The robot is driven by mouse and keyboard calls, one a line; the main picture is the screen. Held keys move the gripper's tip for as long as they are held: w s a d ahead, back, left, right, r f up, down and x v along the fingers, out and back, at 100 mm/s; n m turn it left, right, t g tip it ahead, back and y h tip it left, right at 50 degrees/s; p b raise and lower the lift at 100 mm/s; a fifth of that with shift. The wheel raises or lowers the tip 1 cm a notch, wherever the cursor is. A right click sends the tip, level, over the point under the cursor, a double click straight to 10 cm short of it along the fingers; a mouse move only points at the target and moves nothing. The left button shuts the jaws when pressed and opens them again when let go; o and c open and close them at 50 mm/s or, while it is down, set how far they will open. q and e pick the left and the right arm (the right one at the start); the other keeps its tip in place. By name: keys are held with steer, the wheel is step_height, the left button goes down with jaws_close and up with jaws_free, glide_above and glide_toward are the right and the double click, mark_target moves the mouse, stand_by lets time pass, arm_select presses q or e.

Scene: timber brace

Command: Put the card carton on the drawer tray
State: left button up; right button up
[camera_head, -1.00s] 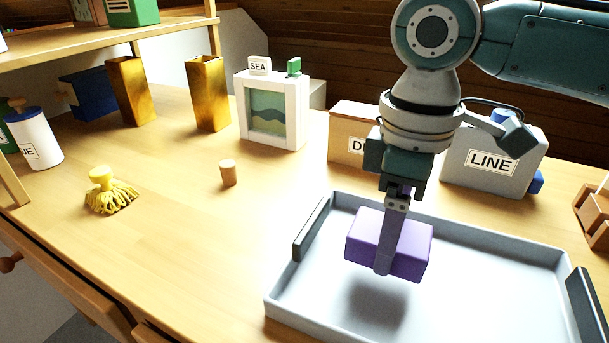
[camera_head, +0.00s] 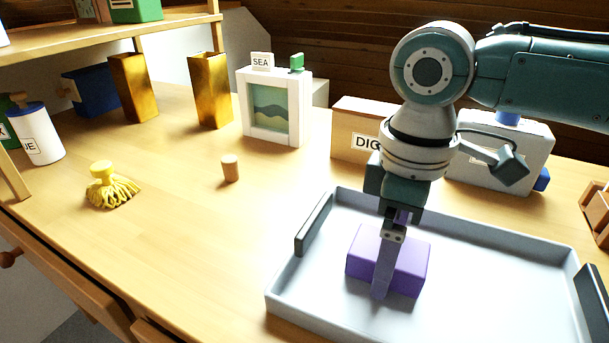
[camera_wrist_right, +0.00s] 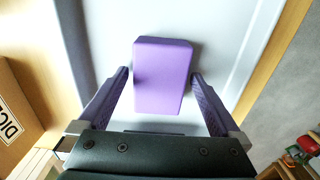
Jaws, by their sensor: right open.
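The card carton appears as a plain purple box (camera_head: 410,270) resting on the floor of the grey drawer tray (camera_head: 490,280), in its left part. It also shows in the right wrist view (camera_wrist_right: 162,75), lying flat between the fingers. My right gripper (camera_head: 381,294) is low over the tray, with one finger in front of the carton in the head view. In the right wrist view the fingers (camera_wrist_right: 160,80) are open, one on each side of the carton, with a gap on both sides. My left gripper is in neither view.
The tray has raised walls and dark handles (camera_head: 314,223) at both ends. A wooden peg (camera_head: 230,168) and a yellow brush (camera_head: 110,187) stand left. The table between is clear.

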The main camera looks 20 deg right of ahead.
steer(key=shift+r, duration=0.1)
step_height(320, 180, up, 12)
steer(key=p, duration=0.4)
steer(key=s+a+f+y, duration=0.1)
steer(key=s+a+f, duration=0.1)
steer(key=a, duration=0.1)
steer(key=s+a+f+t, duration=0.1)
steer(key=s+a+f, duration=0.1)
steer(key=s+a, duration=0.1)
steer(key=s+a+f+m+t+y, duration=0.1)
steer(key=s+a+f, duration=0.2)
steer(key=a, duration=0.1)
steer(key=shift+a+y, duration=0.1)
steer(key=shift+y, duration=0.2)
steer(key=s+m, duration=0.1)
steer(key=s+d+t, duration=0.1)
steer(key=s+m, duration=0.1)
steer(key=shift+s+d+f+m, duration=0.3)
steer(key=shift+s+d+f, duration=0.05)
steer(key=shift+f, duration=0.05)
steer(key=s+d+m+h, duration=0.1)
steer(key=s+d, duration=0.1)
steer(key=s+d+m+h, duration=0.1)
steer(key=s+d, duration=0.1)
steer(key=shift+d+t, duration=0.3)
steer(key=shift+s+d+m, duration=0.15)
steer(key=shift+d+m, duration=0.1)
steer(key=shift+m, duration=0.05)
